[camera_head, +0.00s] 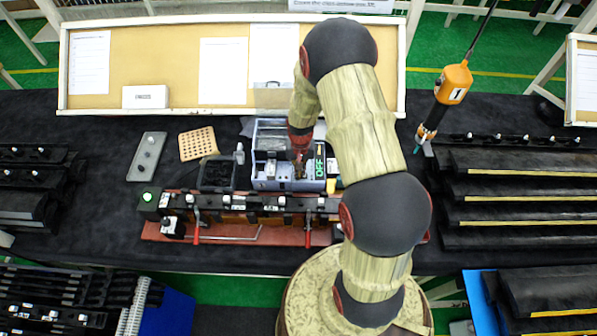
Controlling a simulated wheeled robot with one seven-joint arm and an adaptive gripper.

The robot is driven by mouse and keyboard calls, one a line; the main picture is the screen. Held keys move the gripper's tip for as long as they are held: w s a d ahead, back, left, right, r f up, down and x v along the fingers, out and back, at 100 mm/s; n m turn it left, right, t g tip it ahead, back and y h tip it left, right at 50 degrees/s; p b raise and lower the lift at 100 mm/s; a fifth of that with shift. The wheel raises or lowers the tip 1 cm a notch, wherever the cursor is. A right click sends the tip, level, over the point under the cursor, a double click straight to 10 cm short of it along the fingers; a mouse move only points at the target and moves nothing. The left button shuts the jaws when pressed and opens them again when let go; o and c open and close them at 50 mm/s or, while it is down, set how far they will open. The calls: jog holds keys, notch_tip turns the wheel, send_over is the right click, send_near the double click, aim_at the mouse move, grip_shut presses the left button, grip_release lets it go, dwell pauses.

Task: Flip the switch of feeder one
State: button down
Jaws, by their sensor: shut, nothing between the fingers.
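A blue-grey box (262,178), which looks like the feeder, stands at the middle of the bench behind the fixture. A green panel marked OFF (320,164) is at its right side. I cannot make out the switch itself. My gripper (300,174) is small in the view, pointing down over the right part of the box, close beside the OFF panel. It is shut and empty. My arm hides part of the area to the right of the box, and I cannot tell whether the fingertips touch anything.
A long fixture (265,203) with red-handled clamps lies in front of the box. A dark bin (216,175) stands left of it, then a perforated tan block (198,144). An orange tool marked 1 (454,84) hangs at right. Black trim parts (530,190) fill the right side.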

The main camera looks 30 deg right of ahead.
aim_at(295, 178)
notch_tip(295, 178, up, 14)
jog(key=w+a, duration=0.1)
jog(key=shift+a+p, duration=0.35)
jog(key=shift+f, duration=0.1)
dwell(0.5)
jog(key=s+a+r+n+t+b, duration=0.2)
jog(key=s+a+r+n+b, duration=0.1)
jog(key=s+a+b, duration=0.4)
jog(key=s+a+r+n+t+b, duration=0.3)
jog(key=s+a+b, duration=0.3)
jog(key=s+b, duration=0.8)
jog(key=shift+a+r+n+t+b, duration=0.3)
jog(key=shift+a+r+n+b, duration=0.1)
jog(key=shift+r, duration=0.35)
jog(key=shift+r, duration=0.15)
